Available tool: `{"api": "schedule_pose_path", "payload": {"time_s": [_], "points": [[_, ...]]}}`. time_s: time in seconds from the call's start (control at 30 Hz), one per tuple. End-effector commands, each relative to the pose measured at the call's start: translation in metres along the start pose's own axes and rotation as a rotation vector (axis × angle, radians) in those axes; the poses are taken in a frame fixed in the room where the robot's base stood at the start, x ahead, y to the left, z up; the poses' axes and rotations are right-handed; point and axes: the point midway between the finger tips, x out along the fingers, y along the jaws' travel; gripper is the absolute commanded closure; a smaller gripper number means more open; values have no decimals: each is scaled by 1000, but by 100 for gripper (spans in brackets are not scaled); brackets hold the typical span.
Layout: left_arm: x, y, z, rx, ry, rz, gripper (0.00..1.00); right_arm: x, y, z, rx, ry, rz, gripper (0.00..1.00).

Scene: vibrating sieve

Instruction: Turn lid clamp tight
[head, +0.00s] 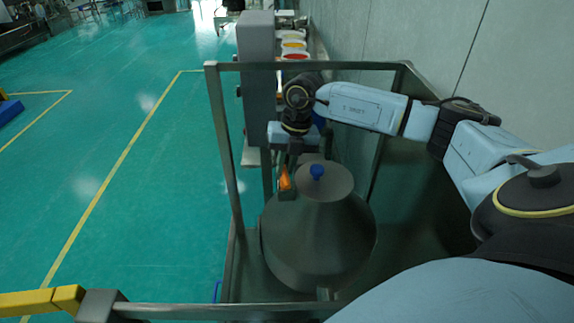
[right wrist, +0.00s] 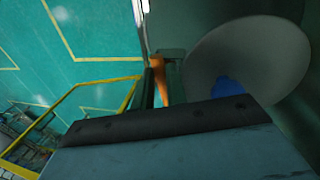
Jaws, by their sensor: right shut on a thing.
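The sieve vessel (head: 318,245) is a dark metal drum with a cone top, standing inside a metal frame. Its round lid (head: 325,181) carries a blue knob (head: 317,171); the lid (right wrist: 250,60) and part of the knob (right wrist: 228,87) also show in the right wrist view. The orange lid clamp (head: 285,181) is at the lid's left edge. My right gripper (head: 287,178) points down and is shut on the clamp. In the right wrist view the orange clamp (right wrist: 161,80) shows beside a dark finger, partly hidden by the gripper body. My left gripper is not seen.
A metal frame (head: 310,66) with upright posts surrounds the vessel. A grey column (head: 256,75) and several coloured containers (head: 294,45) stand behind it. A pale wall (head: 430,45) closes the right side. The green floor (head: 130,190) at left is open.

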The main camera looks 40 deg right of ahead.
Motion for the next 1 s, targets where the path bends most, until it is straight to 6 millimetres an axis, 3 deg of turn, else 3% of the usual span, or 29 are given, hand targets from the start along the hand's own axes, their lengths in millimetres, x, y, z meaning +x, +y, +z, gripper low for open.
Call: {"api": "schedule_pose_path", "payload": {"time_s": [1.0], "points": [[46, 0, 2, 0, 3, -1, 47, 3, 17, -2, -927, 179, 1, 100]]}}
